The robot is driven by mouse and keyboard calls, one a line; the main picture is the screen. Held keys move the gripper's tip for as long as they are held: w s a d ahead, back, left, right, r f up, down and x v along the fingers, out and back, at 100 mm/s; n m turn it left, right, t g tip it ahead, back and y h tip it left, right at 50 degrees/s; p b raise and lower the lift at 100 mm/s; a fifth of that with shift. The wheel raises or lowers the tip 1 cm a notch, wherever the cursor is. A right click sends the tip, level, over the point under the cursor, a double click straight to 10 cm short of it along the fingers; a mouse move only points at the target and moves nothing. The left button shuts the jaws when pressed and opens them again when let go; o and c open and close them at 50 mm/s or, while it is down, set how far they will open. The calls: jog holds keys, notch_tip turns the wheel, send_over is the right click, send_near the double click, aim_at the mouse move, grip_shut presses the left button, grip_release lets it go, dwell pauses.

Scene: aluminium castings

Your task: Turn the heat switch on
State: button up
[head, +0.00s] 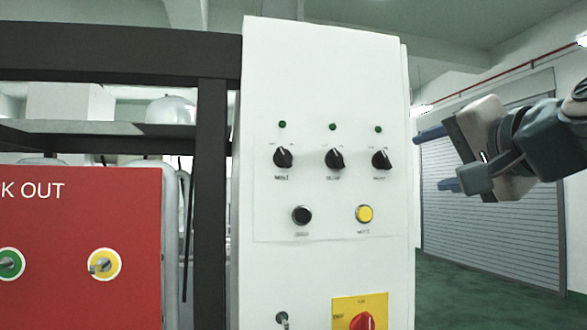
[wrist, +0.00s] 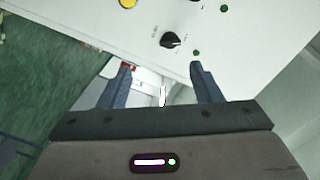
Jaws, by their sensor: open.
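Three black rotary knobs sit in a row on a white control panel (head: 320,80): left (head: 283,158), middle (head: 334,158) and right (head: 381,159). Their labels are too small to read, so I cannot tell which is the heat switch. A green light sits above each knob. My gripper (head: 436,160) is open and empty, to the right of the panel at knob height in the head view. In the wrist view a black knob (wrist: 171,40) lies beyond and between the open fingertips (wrist: 160,67), apart from them; it appears to be the right knob.
A black button (head: 302,215) and a yellow button (head: 364,214) sit below the knobs. A red rotary switch (head: 362,321) on a yellow plate is lower. A red lockout board (head: 80,245) and dark frame stand left. Green floor is open at right.

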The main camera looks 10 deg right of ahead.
aim_at(386, 160)
jog(key=w+p, duration=0.1)
jog(key=w, duration=0.3)
jog(key=w+r+p, duration=0.1)
jog(key=w, duration=0.3)
jog(key=w+p, duration=0.1)
jog(key=w, duration=0.4)
jog(key=shift+a+r+p, duration=0.2)
jog(key=shift+r+p, duration=0.1)
jog(key=c, duration=1)
